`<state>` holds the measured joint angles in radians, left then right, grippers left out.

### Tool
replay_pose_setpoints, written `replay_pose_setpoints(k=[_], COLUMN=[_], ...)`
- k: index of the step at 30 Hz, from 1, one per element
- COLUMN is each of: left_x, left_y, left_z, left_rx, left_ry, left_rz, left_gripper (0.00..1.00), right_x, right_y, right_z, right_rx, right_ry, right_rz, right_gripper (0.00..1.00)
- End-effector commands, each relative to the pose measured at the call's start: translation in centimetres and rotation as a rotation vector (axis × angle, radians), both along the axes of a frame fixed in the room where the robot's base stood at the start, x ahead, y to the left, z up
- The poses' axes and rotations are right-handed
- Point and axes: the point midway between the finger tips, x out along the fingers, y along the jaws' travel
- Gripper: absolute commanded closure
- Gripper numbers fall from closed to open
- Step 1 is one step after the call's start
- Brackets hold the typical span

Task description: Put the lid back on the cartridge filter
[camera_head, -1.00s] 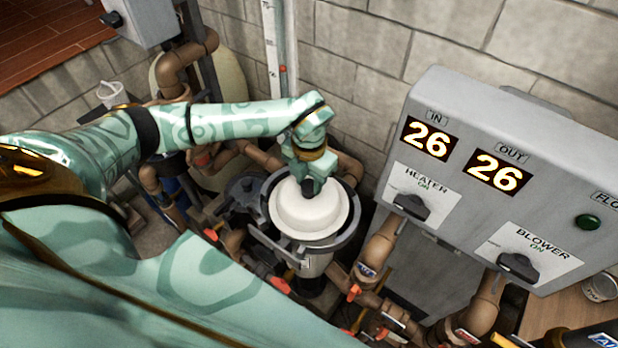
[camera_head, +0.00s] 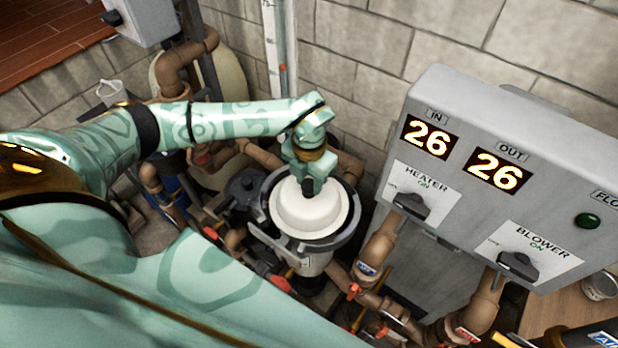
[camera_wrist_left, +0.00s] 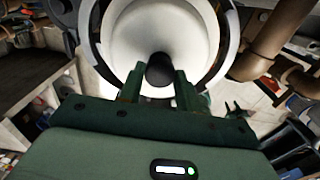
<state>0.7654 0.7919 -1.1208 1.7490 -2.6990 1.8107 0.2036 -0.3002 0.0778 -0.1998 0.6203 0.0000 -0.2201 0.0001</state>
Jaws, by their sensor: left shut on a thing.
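The white round lid (camera_head: 306,214) is at the mouth of the cartridge filter (camera_head: 316,262), a grey cylinder with a dark collar. It also shows in the left wrist view (camera_wrist_left: 160,32). My left gripper (camera_head: 308,187) is above the lid and shut on its dark knob (camera_wrist_left: 160,70). In the wrist view both green fingers are on either side of the knob. The dark collar shows around the lid; I cannot tell whether the lid is fully seated. My right gripper is not in view.
A grey heater control box (camera_head: 480,180) stands close on the right, with lit displays and knobs. Brown pipes (camera_head: 380,250) and valves with red handles crowd around the filter. A block wall (camera_head: 370,50) is behind.

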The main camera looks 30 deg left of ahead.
Motion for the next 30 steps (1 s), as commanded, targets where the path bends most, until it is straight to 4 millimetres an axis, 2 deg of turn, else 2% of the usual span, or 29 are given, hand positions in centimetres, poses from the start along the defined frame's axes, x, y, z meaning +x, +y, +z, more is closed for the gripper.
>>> replay_pose_setpoints(k=[12,13,15,30], left_x=[0.06,0.05,0.05,0.00], left_y=[-0.01,-0.01,-0.01,-0.01], left_z=[0.07,0.07,0.07,0.01], left_rx=[-0.001,-0.001,-0.001,0.000], left_ry=[-0.001,-0.001,-0.001,0.000], left_rz=[0.000,0.000,0.000,0.000], left_gripper=[0.92,0.58,0.41,0.38], right_x=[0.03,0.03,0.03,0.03], right_y=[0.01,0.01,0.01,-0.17], right_z=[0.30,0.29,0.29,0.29], right_rx=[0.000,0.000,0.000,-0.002], right_ry=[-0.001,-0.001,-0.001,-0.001], right_rz=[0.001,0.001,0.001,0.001], right_gripper=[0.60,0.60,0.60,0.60])
